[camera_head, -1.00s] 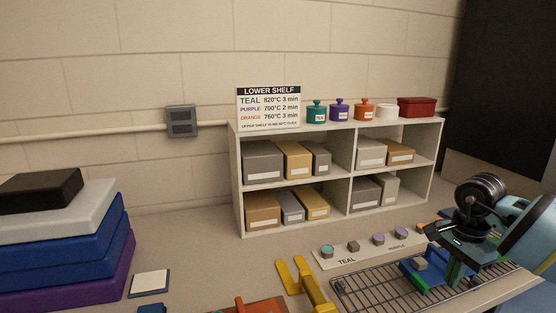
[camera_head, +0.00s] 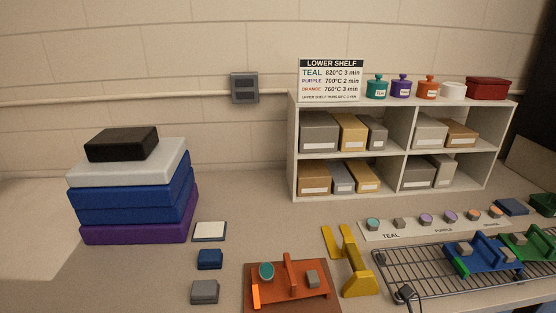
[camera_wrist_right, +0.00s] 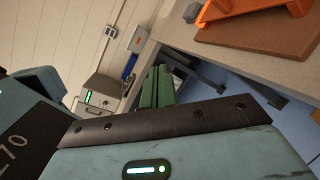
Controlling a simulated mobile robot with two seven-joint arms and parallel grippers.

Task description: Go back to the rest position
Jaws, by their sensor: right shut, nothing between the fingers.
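My right gripper (camera_wrist_right: 157,87) shows in the right wrist view as two dark green fingers lying together, shut and empty. It is beside the table, clear of the board with the orange press (camera_wrist_right: 245,10), which is at the upper right there. No arm or gripper of mine shows in the head view. My left gripper is in neither current view. In the head view the orange press (camera_head: 290,281) stands at the front on its brown board, with a teal disc and a grey block on it.
In the head view, a wire rack (camera_head: 400,277) with blue (camera_head: 484,256) and green (camera_head: 532,244) presses fills the right. A yellow stand (camera_head: 356,270) is beside it. Stacked boxes (camera_head: 130,209) stand left, a white shelf (camera_head: 397,157) behind. The wrist view shows a grey box (camera_wrist_right: 100,95).

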